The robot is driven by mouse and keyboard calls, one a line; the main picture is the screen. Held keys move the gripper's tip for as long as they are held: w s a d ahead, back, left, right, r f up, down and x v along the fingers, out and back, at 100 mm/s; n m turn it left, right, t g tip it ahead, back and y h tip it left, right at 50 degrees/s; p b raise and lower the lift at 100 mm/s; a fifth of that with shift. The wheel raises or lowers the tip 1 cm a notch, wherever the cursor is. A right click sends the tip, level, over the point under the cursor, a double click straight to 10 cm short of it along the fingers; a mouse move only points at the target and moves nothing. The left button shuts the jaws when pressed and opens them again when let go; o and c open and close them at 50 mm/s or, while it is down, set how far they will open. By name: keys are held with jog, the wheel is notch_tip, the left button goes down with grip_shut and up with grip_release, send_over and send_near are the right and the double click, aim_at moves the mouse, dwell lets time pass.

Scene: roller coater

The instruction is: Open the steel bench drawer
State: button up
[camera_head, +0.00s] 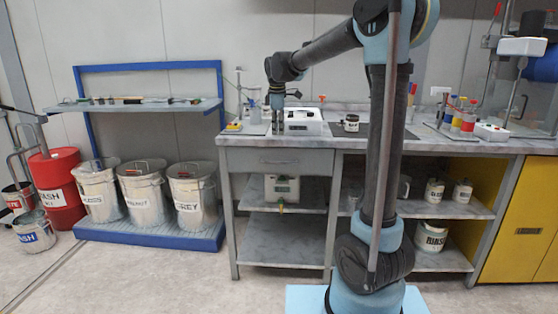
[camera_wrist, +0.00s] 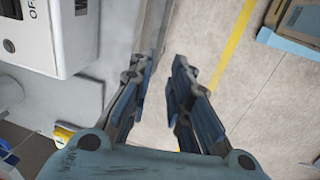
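The steel bench drawer (camera_head: 245,163) is the grey front under the left part of the worktop in the head view. It looks shut, with a small handle (camera_head: 278,162) at its middle. My gripper (camera_head: 278,128) points down in front of the worktop's edge, above the drawer handle, and appears apart from it. In the wrist view my gripper (camera_wrist: 164,62) is open with nothing between its fingers. Below the fingers lie the bench's edge and the floor. The drawer front and handle cannot be made out in the wrist view.
A white device (camera_head: 303,122) stands on the bench (camera_head: 430,146) beside my gripper; the wrist view shows it close at left (camera_wrist: 45,35). Buckets (camera_head: 145,195) on a blue rack (camera_head: 150,235) stand left. The floor (camera_head: 150,280) before the drawer is clear.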

aim_at(279, 162)
jog(key=w+f, duration=0.1)
jog(key=f, duration=0.8)
jog(key=w+f, duration=0.1)
jog(key=f, duration=0.4)
jog(key=shift+w+f, duration=0.1)
jog(key=shift+w, duration=0.2)
grip_shut()
